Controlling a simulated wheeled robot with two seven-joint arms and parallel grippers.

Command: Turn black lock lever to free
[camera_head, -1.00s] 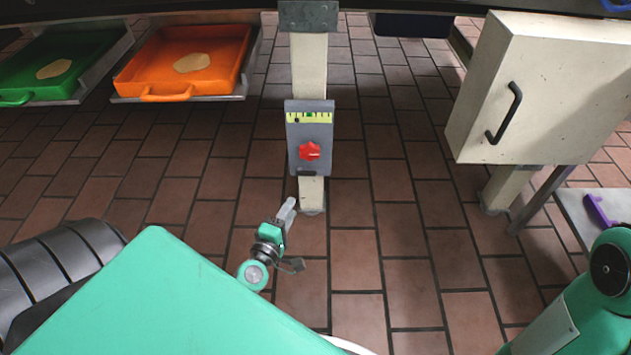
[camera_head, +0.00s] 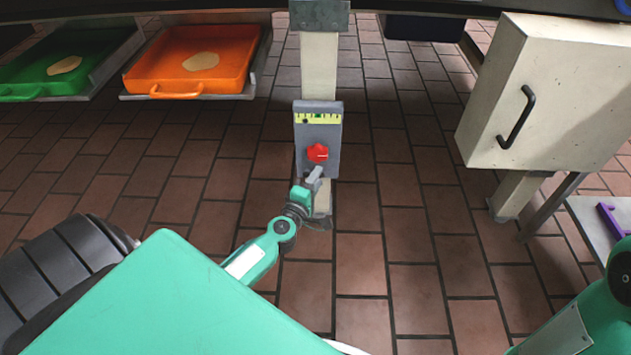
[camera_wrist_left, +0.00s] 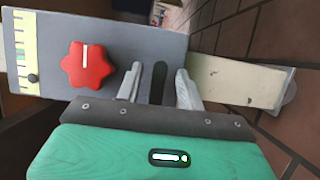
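The black lock lever (camera_wrist_left: 159,75) shows in the left wrist view as a dark upright bar on the grey panel (camera_wrist_left: 120,35), beside the red knob (camera_wrist_left: 87,67). My left gripper (camera_wrist_left: 158,88) is open, with one finger on each side of the lever. I cannot tell whether either finger touches it. In the head view my left gripper (camera_head: 315,178) is at the lower end of the grey panel (camera_head: 304,143), below the red knob (camera_head: 317,153), and the lever is hidden there. My right gripper is not in view.
The panel is on a cream post (camera_head: 319,65) and carries a yellow-green scale (camera_head: 318,118). An orange tray (camera_head: 228,65) and a green tray (camera_head: 40,83) are at the upper left. A cream cabinet (camera_head: 560,85) with a black handle is at the right. Tiled floor is open between.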

